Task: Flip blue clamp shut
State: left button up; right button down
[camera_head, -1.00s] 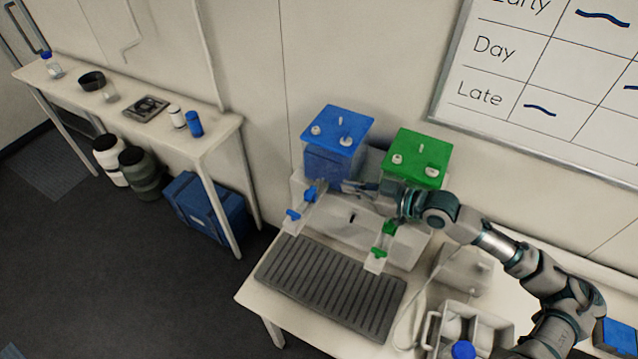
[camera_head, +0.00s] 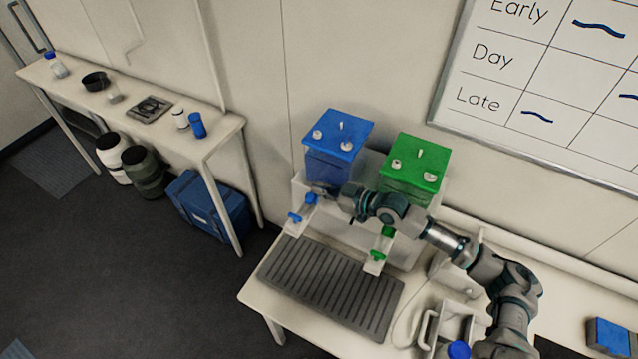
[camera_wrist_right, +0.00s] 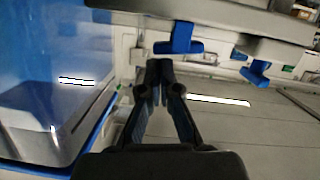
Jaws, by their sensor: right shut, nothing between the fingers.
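The blue clamp (camera_head: 311,198) sits on the pale arm that juts forward below the blue-lidded tank (camera_head: 336,165). In the right wrist view the blue clamp (camera_wrist_right: 179,40) is just beyond my fingertips, and a second blue piece (camera_wrist_right: 256,72) shows farther right; it also shows in the head view (camera_head: 295,217). My right gripper (camera_head: 326,190) is shut and empty, close to the clamp; whether it touches cannot be told. In the right wrist view its fingertips (camera_wrist_right: 160,72) are together just below the clamp. My left gripper is in no view.
The green-lidded tank (camera_head: 413,165) stands to the right, with a green clamp (camera_head: 388,231) below it. A dark ribbed tray (camera_head: 330,288) lies in front. A white bin (camera_head: 428,328) holding a blue-capped item is at the front right. My right arm crosses before the green tank.

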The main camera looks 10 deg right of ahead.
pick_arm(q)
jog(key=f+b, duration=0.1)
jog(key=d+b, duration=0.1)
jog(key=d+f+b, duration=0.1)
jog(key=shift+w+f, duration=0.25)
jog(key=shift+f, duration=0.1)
pick_arm(e)
notch_tip(320, 180, up, 8)
jog(key=d+m+g, duration=0.1)
jog(key=d+m, duration=0.1)
jog(key=shift+w+d+m+y, duration=0.25)
jog(key=shift+w+m+y, duration=0.15)
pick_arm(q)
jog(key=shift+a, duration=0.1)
pick_arm(e)
jog(key=shift+a, duration=0.1)
